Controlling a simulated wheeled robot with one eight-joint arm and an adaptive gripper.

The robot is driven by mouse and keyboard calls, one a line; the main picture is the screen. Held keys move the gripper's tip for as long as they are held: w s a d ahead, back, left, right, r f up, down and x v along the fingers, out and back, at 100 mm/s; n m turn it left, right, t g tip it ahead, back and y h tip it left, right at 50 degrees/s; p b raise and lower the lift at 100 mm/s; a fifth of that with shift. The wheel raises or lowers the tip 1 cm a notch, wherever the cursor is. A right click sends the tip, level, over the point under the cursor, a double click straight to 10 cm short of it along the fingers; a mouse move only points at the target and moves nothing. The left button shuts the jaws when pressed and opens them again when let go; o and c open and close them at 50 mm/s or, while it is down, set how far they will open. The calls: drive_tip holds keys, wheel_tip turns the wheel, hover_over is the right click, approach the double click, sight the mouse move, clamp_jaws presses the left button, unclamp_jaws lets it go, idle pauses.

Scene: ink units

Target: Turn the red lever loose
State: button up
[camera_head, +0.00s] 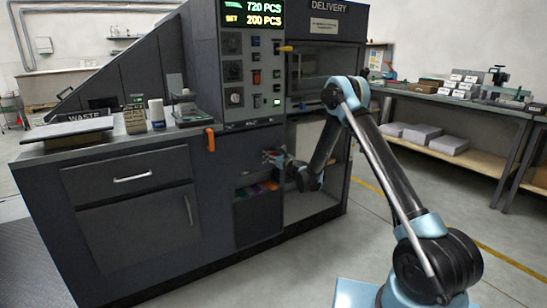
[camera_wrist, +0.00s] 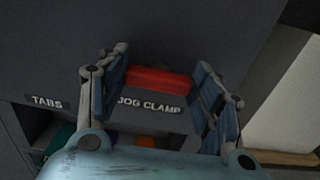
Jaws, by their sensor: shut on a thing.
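The red lever (camera_wrist: 160,82) is a short horizontal red bar on the dark machine front, just above a label reading JOG CLAMP (camera_wrist: 150,105). In the wrist view my gripper (camera_wrist: 161,75) has one blue-padded finger at each end of the bar, shut on it. In the head view my gripper (camera_head: 275,158) is at the machine's front panel, above the open cubby with coloured items. There the lever is mostly hidden by the fingers and too small to make out clearly.
The dark machine (camera_head: 245,165) has an orange handle (camera_head: 210,140) left of my gripper. Below the lever is an open cubby (camera_head: 257,215) with coloured items. A TABS label (camera_wrist: 47,102) is at left. A workbench (camera_head: 460,105) stands at right; the floor between is clear.

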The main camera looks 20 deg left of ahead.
drive_tip(key=shift+n, duration=0.3)
drive_tip(key=n, duration=0.3)
drive_tip(key=shift+a+n, duration=0.1)
drive_tip(key=shift+n, duration=0.3)
drive_tip(key=shift+s+a+f+n, duration=0.1)
drive_tip(key=shift+n, duration=2.15)
drive_tip(key=shift+s+a+f+n, duration=0.1)
drive_tip(key=shift+s+n, duration=0.05)
drive_tip(key=shift+n, duration=2.05)
drive_tip(key=shift+s+f+n, duration=0.1)
drive_tip(key=shift+n, duration=2.15)
drive_tip(key=o, duration=1.1)
drive_tip(key=shift+f, duration=0.1)
drive_tip(key=shift+c, duration=0.2)
